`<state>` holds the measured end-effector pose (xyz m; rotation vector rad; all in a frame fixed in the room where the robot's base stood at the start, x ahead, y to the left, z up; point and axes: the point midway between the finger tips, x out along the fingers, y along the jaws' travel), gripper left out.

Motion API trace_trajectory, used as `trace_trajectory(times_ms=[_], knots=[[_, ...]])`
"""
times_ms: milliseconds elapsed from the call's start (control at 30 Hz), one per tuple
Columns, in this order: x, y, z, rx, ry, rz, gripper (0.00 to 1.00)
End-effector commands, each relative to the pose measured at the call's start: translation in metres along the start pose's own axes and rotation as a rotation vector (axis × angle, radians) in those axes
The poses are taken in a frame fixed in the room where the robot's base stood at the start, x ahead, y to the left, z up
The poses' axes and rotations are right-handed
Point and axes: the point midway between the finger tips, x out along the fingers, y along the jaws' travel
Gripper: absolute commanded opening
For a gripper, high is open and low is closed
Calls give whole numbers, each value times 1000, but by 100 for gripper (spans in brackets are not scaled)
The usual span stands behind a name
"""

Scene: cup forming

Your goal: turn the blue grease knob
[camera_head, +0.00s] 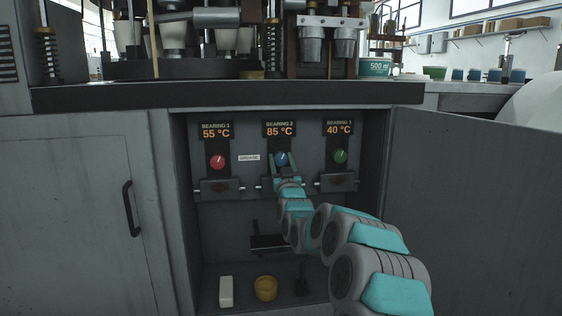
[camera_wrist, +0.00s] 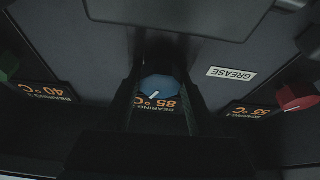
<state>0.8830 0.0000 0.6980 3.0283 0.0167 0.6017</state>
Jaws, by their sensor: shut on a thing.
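The blue grease knob (camera_head: 282,158) is on the back panel of the open cabinet, under the "BEARING 2" display (camera_head: 280,130) reading 85 °C. My gripper (camera_head: 283,165) reaches into the cabinet and is shut on the blue knob, with one finger on each side. In the wrist view the knob (camera_wrist: 158,88) sits between the two dark fingers, and its white pointer mark shows. The wrist picture is upside down and dark.
A red knob (camera_head: 217,162) under a 55 °C display is to the left, and a green knob (camera_head: 340,156) under 40 °C to the right. A "GREASE" label (camera_head: 249,157) is beside the blue knob. The open door (camera_head: 470,190) stands right. A yellow cup (camera_head: 265,288) and white block (camera_head: 226,291) are below.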

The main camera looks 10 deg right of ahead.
Motion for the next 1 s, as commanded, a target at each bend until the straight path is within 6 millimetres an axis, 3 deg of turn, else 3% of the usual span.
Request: trace_trajectory(times_ms=[367,1000], knots=[[1,-2,-2,188,1,76,4],[1,-3,-2,748,-1,308,4]])
